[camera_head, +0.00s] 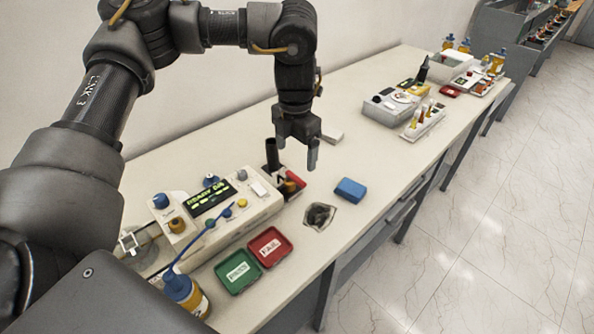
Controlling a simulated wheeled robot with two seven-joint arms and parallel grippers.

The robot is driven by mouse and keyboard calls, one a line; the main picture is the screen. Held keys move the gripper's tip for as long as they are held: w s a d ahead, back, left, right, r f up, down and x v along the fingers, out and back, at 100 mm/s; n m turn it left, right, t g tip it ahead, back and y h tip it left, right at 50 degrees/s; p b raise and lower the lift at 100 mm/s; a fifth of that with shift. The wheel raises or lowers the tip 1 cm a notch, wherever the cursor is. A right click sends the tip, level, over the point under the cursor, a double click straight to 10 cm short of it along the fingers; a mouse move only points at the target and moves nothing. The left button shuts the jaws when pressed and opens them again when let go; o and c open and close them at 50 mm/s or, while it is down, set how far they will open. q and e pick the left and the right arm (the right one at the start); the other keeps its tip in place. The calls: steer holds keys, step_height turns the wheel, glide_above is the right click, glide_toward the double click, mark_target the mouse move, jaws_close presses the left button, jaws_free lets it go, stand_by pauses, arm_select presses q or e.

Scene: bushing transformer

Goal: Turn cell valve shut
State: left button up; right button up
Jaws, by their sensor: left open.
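The tester (222,212) is a cream instrument on the left part of the bench, with a lit green display reading "READY" (210,200). A small blue part (210,182) shows behind the display. I cannot tell which of these is the cell valve. My left gripper (297,158) points down, open and empty. In the picture it is above and right of the tester, near a dark holder, apart from the knobs. My right gripper is out of view.
A green tray (238,271), a red tray (270,247) and a bottle with a blue cap (186,293) stand in front. Other instruments (397,101) stand farther along the bench.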

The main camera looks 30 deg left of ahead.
mark_target(296, 177)
arm_select(q)
step_height(296, 177, down, 7)
steer(key=shift+f+p, duration=0.2)
steer(key=shift+p, duration=0.5)
steer(key=shift+c, duration=0.3)
steer(key=c, duration=0.9)
